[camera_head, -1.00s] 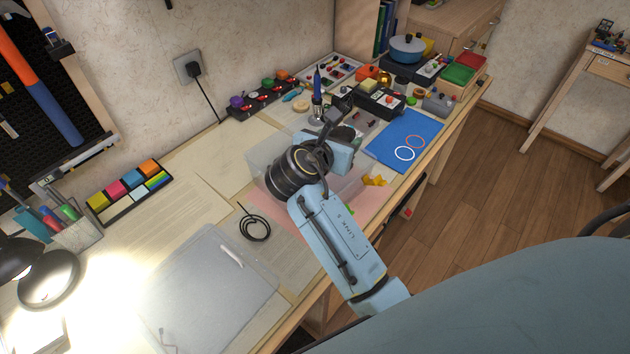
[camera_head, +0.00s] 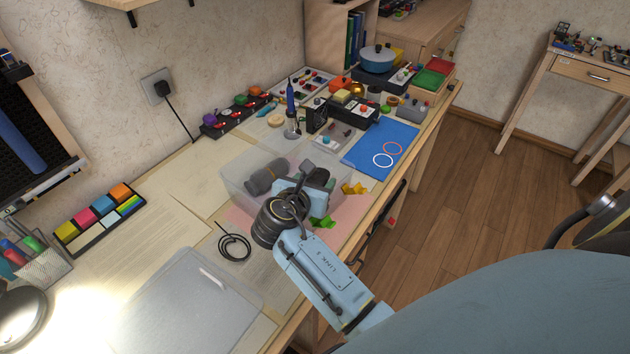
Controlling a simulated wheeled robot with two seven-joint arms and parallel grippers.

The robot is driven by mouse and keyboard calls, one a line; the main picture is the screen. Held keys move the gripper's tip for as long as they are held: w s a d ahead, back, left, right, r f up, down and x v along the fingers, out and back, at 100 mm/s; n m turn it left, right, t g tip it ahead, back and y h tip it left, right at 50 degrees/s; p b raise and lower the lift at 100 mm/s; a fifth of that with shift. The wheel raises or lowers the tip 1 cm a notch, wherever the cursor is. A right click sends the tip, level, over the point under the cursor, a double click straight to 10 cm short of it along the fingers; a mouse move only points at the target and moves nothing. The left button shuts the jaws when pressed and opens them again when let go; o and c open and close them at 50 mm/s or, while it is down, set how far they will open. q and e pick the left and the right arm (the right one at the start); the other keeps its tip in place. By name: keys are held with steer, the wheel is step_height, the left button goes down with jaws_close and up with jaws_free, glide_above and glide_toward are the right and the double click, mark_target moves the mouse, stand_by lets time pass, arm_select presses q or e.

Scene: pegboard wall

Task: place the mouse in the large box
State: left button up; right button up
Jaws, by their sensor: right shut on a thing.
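The large box (camera_head: 234,185) is a clear, see-through bin on the desk, in the middle of the view. My right gripper (camera_head: 316,182) is over the right part of the box, turned away from the camera. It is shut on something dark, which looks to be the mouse. My wrist and the gripper's body hide most of it, so its outline is not clear. A grey rounded object (camera_head: 266,176) shows at the box, left of the gripper. My left gripper is not in view.
A coiled black cable (camera_head: 234,245) and a translucent board (camera_head: 190,305) lie in front of the box. Yellow (camera_head: 355,188) and green (camera_head: 322,222) pieces lie near it. A blue mat (camera_head: 380,150) is to the right. Several items crowd the desk behind.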

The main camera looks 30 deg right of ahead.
steer(key=shift+f, duration=0.2)
steer(key=shift+f, duration=0.3)
steer(key=o, duration=1)
steer(key=shift+s+f, duration=0.15)
steer(key=shift+f, duration=0.05)
steer(key=shift+r, duration=0.35)
steer(key=v, duration=0.4)
steer(key=p+v, duration=0.1)
steer(key=v, duration=0.7)
steer(key=shift+r+p, duration=0.3)
steer(key=shift+r, duration=0.1)
